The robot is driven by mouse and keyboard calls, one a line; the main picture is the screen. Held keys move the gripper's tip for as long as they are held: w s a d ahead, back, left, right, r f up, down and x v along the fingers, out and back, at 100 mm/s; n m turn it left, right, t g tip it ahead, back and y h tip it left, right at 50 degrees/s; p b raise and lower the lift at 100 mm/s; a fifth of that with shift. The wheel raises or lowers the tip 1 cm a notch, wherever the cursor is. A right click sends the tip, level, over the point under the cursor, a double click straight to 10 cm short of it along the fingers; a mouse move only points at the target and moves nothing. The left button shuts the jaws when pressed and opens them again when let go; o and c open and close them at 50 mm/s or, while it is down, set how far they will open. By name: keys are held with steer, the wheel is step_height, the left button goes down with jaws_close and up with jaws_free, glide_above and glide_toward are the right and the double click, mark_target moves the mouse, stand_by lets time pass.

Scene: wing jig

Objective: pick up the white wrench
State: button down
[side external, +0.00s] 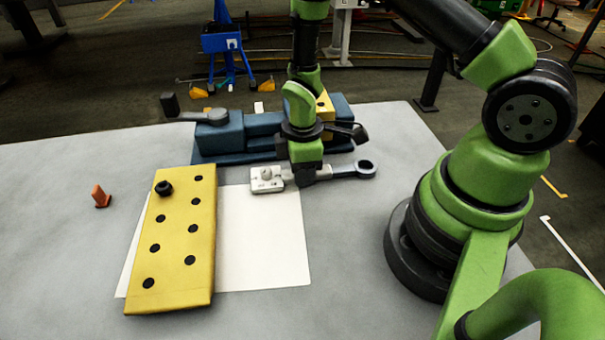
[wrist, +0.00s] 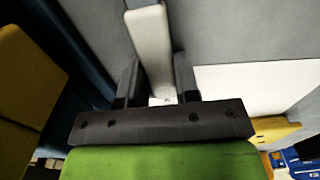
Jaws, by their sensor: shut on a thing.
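The pale wrench (side external: 343,172) is in the side view, its handle pointing right and ending in a dark ring. My gripper (side external: 303,178) points down and is shut on the handle left of the ring; its fingers hide part of the handle. In the wrist view the pale handle (wrist: 150,45) runs up between the two dark fingers of my gripper (wrist: 158,85). Whether the wrench touches the table or is just above it, I cannot tell. A white block with a round knob (side external: 267,179) shows left of my fingers; whether it joins the wrench is hidden.
A blue vise (side external: 225,140) stands close behind my gripper, with a yellow block (side external: 325,106) on it. A yellow plate with black holes (side external: 175,240) overlaps a white sheet (side external: 265,245). A small orange piece (side external: 101,196) stands left.

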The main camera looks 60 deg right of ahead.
step_height(320, 180, up, 10)
stand_by(0.8)
stand_by(0.4)
